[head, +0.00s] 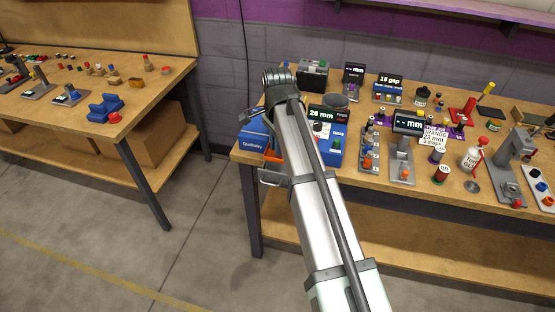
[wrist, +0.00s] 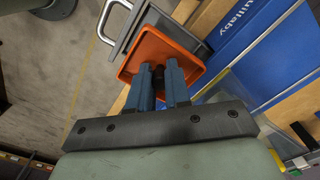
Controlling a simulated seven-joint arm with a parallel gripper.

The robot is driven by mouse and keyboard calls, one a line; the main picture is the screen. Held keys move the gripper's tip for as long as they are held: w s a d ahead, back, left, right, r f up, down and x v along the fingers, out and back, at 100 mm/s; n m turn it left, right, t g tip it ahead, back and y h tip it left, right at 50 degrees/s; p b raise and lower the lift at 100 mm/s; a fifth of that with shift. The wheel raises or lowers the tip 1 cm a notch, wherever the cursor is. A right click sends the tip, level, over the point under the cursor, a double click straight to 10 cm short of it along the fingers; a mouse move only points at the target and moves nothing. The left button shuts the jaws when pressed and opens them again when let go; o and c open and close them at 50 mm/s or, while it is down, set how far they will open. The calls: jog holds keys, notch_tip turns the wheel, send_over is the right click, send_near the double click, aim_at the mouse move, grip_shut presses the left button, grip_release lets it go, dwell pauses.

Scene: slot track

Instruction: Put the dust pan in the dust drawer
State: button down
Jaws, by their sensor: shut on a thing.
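The orange dust pan (wrist: 150,48) is a shallow square tray with a raised rim, and my gripper (wrist: 160,76) is shut on its dark middle grip. In the head view the dust pan (head: 272,159) shows as a small orange patch at the bench's left front corner. The grey dust drawer (wrist: 196,22) stands pulled out with its bar handle (wrist: 108,18) outward; it also shows in the head view (head: 274,178). The pan overlaps the drawer in the wrist view; I cannot tell whether it rests inside or hovers above. My arm hides part of the drawer in the head view.
A blue box (head: 252,142) marked "Quillaby" lies close to the pan; it also shows in the wrist view (wrist: 262,50). A blue gauge with a 26 mm display (head: 327,135) and several fixtures crowd the bench to the right. The floor (head: 190,230) left of the bench is clear.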

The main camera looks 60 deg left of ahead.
aim_at(277, 168)
jog(key=shift+f, duration=2.95)
jog(key=shift+f, duration=0.1)
jog(key=c, duration=1.1)
grip_release()
notch_tip(277, 168, up, 12)
jog(key=shift+r, duration=0.1)
